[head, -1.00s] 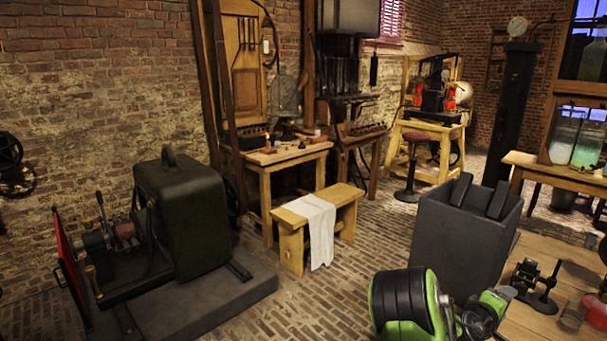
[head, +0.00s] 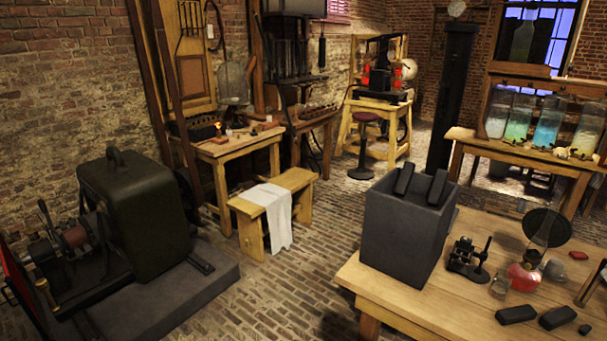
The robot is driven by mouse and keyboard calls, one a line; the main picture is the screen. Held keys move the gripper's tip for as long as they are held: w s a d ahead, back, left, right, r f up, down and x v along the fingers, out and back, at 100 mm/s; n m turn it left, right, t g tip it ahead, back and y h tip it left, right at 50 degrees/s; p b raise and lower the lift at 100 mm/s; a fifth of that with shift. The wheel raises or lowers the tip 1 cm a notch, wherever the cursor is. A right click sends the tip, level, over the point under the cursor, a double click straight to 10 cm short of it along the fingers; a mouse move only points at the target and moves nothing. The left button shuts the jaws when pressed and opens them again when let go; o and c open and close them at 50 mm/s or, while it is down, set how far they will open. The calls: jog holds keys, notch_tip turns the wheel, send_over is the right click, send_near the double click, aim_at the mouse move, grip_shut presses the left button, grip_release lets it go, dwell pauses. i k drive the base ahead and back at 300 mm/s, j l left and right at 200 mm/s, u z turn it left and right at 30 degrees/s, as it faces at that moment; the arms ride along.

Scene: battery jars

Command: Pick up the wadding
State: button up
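I cannot pick out the wadding with certainty. A small pale lump (head: 554,270) lies on the near wooden table (head: 440,305), beside a lamp with a red base (head: 525,277). Small pale bits (head: 562,153) also lie by the glass jars on the far table. A white cloth (head: 272,211) hangs over the low bench (head: 297,181). My gripper is not in view.
A dark grey box (head: 400,235) with two black blocks on top stands on the near table. Glass jars (head: 549,125) stand on the far table (head: 470,143). Brick floor (head: 300,270) left of the near table is clear.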

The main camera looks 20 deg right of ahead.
aim_at(554, 267)
jog(key=z, duration=2.5)
